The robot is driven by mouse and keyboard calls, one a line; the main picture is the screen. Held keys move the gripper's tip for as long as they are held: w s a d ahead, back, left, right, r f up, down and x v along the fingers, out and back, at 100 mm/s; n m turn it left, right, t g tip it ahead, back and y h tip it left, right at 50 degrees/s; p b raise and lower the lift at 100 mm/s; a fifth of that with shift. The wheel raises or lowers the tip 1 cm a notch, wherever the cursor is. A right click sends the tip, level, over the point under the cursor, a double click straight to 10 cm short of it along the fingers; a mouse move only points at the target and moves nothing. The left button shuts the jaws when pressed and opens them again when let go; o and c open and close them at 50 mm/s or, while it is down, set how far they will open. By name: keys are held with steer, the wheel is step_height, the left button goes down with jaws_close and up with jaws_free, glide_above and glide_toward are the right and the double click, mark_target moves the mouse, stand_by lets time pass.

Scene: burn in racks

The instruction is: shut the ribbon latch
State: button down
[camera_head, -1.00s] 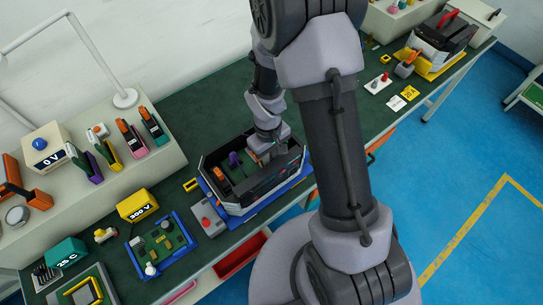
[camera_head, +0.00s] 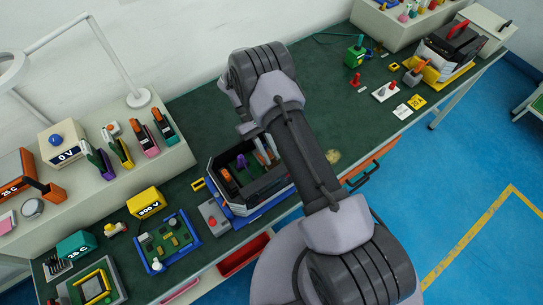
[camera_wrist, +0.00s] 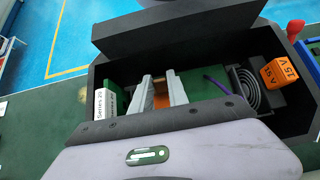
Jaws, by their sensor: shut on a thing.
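The open black case (camera_head: 222,192) stands on a blue tray on the green bench in the head view. In the wrist view its dark walls (camera_wrist: 185,35) surround a green board (camera_wrist: 207,88). My gripper (camera_wrist: 160,90) reaches down into the case, its two pale fingers shut on a small orange piece (camera_wrist: 160,96). I cannot tell whether this piece is the ribbon latch; its lower part is hidden. A purple ribbon or cable (camera_wrist: 214,84) lies just right of the fingers. In the head view my arm hides much of the gripper.
Inside the case are an orange block (camera_wrist: 278,72), a grey coiled part (camera_wrist: 246,90) and a white label (camera_wrist: 101,104). A grey box with a red button (camera_head: 212,217) and a blue-edged board tray (camera_head: 165,243) stand to the left. Green bench right of the case is mostly clear.

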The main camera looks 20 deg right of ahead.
steer(key=shift+w+f+g+b, duration=0.1)
steer(key=shift+w+g+b, duration=0.1)
steer(key=shift+g+b, duration=0.2)
stand_by(0.3)
steer(key=c, duration=1.3)
jaws_free()
steer(key=v, duration=0.6)
steer(key=shift+w+b, duration=0.15)
steer(key=shift+b, duration=0.15)
steer(key=shift+w+a+r, duration=0.3)
steer(key=shift+w+r, duration=0.1)
steer(key=shift+w, duration=0.05)
